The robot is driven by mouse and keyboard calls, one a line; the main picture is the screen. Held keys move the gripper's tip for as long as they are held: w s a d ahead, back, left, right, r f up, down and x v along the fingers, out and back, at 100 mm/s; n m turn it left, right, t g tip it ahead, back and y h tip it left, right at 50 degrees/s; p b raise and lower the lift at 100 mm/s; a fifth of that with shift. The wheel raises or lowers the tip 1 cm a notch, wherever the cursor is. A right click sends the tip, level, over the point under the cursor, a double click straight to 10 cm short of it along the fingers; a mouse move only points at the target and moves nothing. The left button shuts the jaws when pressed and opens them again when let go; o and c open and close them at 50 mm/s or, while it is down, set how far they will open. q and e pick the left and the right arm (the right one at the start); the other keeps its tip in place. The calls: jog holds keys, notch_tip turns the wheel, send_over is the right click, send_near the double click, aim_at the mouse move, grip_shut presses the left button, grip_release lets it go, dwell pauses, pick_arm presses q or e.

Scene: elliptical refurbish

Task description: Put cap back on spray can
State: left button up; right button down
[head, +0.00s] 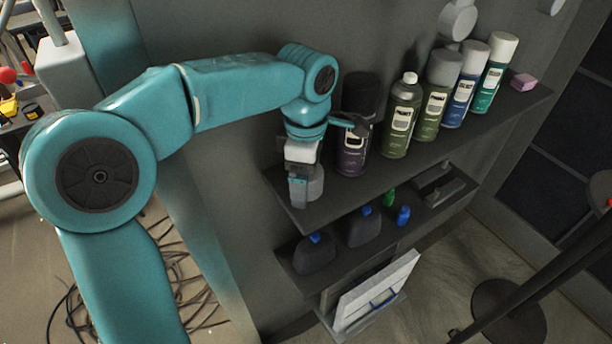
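A green spray can (402,120) stands upright on the top shelf with its small white nozzle bare. A grey cylindrical piece (316,184), which looks like a cap, sits at the shelf's near left end, partly hidden by my gripper. My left gripper (299,190) points down right at this cap, left of the cans. Only its near side shows clearly, so I cannot tell whether it is open or shut on the cap. My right gripper is not in view.
A dark purple can (352,150) stands close to my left gripper. Capped cans, olive (436,100), blue (464,88) and teal (492,75), fill the top shelf rightward, with a pink block (523,82) at the end. Dark bottles (315,256) stand on the lower shelf.

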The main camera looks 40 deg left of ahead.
pick_arm(q)
jog(key=c, duration=1.1)
jog(key=shift+o, duration=0.2)
jog(key=shift+w+r, duration=0.1)
notch_tip(320, 180, up, 20)
jog(key=p, duration=0.4)
